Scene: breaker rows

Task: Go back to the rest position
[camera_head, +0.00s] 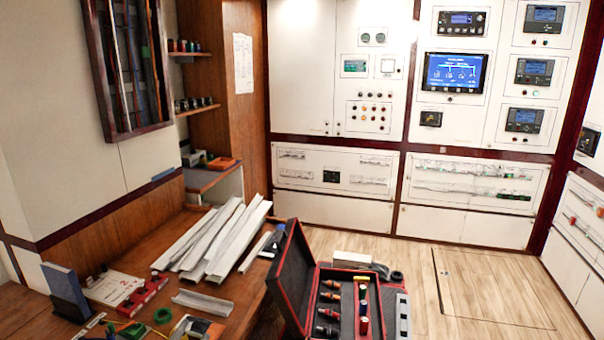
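Neither of my grippers can be made out in the head view, and no arm of mine is clear in it. The breaker rows sit behind long windows in the lower part of the white panel wall. One breaker row (474,184) is at the right of the middle, and a shorter breaker panel (335,171) is to its left. More breakers (584,212) show on the right side wall. The single switches are too small to read.
A wooden workbench (225,292) on the left carries white trunking lengths (215,240) and small tools. An open red-edged tool case (310,312) stands at the front middle. The wooden floor (400,246) before the panels is mostly clear, with a hatch outline (490,290) at right.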

